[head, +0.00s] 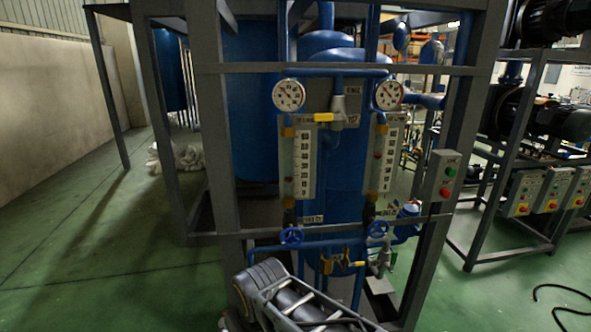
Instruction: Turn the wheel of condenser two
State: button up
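Two small blue handwheels sit low on the grey frame (207,120), under two sight-gauge panels. The left wheel (291,236) is below the left gauge panel (298,165), and the right wheel (377,228) is below the right gauge panel (379,160). The labels are too small to tell which belongs to condenser two. Part of my arm shows at the bottom centre, below the left wheel and apart from both wheels. My gripper is not visible in this view.
Round dials (289,95) sit above the gauges, with a yellow-handled valve (323,117) between them. A push-button box (441,176) is on the right post. Blue pipes and a lower valve (380,262) crowd below the wheels. Green floor (90,240) is open at left; a black hose (562,291) lies at right.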

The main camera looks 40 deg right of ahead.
aim_at(378, 228)
jog(key=z, duration=1.8)
